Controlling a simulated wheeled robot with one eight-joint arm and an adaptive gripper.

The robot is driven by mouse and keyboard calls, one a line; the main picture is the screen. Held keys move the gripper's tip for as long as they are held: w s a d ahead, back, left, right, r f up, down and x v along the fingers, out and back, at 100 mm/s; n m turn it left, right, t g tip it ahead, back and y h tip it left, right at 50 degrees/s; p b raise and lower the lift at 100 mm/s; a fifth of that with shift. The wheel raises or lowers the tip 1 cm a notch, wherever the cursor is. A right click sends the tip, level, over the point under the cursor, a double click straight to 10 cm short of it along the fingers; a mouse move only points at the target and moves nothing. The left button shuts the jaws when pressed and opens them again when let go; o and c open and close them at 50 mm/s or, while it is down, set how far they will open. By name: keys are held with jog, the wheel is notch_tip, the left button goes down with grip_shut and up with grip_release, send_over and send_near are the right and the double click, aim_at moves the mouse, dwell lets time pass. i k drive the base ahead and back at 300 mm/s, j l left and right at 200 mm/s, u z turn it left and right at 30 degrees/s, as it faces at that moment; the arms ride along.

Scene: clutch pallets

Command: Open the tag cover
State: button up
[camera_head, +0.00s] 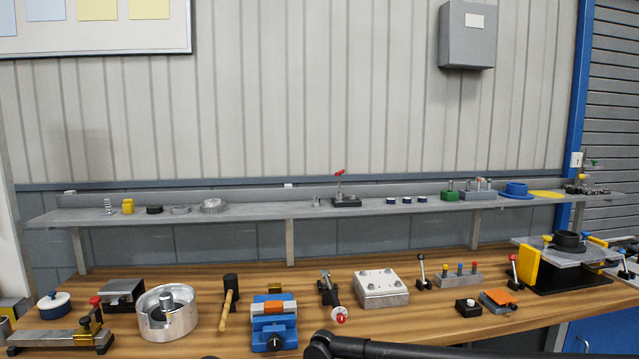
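No part is plainly marked as the tag cover. The likeliest is a small orange plate (501,297) lying over a dark grey base at the right front of the workbench; I cannot tell for sure whether it is the cover, or whether it is shut. A black link of my own arm crosses the bottom edge, right of centre. My gripper is not in view.
The wooden workbench (410,315) is crowded: a blue vise (273,328), a mallet (230,300), a round metal housing (168,320), a bolted metal block (381,290) and a small black button box (468,307). A grey shelf (250,222) with small parts runs behind.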

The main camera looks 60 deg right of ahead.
aim_at(501, 297)
jog(key=z, duration=1.45)
